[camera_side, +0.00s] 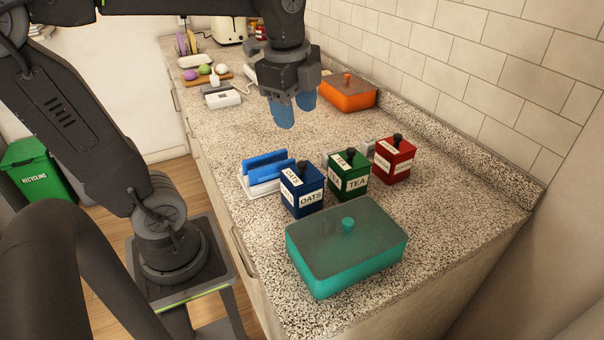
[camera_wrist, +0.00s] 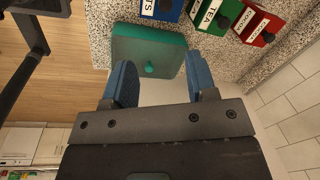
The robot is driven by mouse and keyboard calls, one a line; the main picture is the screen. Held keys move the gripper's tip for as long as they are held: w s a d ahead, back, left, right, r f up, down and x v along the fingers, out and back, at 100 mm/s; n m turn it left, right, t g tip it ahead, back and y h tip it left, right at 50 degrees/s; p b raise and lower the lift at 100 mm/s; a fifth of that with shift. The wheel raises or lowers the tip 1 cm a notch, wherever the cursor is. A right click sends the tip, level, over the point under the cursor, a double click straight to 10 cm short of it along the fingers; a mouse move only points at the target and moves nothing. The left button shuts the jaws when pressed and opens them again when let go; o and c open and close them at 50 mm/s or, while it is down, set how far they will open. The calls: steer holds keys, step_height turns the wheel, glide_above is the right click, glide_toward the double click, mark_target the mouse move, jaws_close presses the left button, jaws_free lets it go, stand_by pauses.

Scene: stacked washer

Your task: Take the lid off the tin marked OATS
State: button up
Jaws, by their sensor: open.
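The blue tin marked OATS (camera_side: 303,196) stands upright on the counter, with its lid on and a dark knob on top. It shows partly at the top edge of the wrist view (camera_wrist: 161,9). The green TEA tin (camera_side: 349,182) and the red tin (camera_side: 395,165) stand in a row to its right, each with a dark knob. My gripper (camera_side: 295,112) is above the counter, behind and well above the tins. Its blue fingers are apart and empty in the wrist view (camera_wrist: 163,88).
A teal lidded box (camera_side: 340,262) stands in front of the tins. A white rack with blue items (camera_side: 266,168) is just behind and left of OATS. An orange box (camera_side: 347,95) sits by the tiled wall. The counter (camera_side: 225,130) between is clear.

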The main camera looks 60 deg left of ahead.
steer(key=w+a+m+g, duration=0.1)
steer(key=w+a+m, duration=0.1)
steer(key=m, duration=0.2)
glide_above(302, 163)
steer(key=f, duration=0.7)
steer(key=shift+s+a+f, duration=0.2)
steer(key=shift+f, duration=0.1)
steer(key=shift+w+d+f, duration=0.1)
steer(key=shift+f, duration=1.25)
steer(key=shift+w+d+f, duration=0.1)
steer(key=shift+f, duration=1.25)
steer(key=shift+c, duration=0.2)
jaws_close()
steer(key=shift+r, duration=0.15)
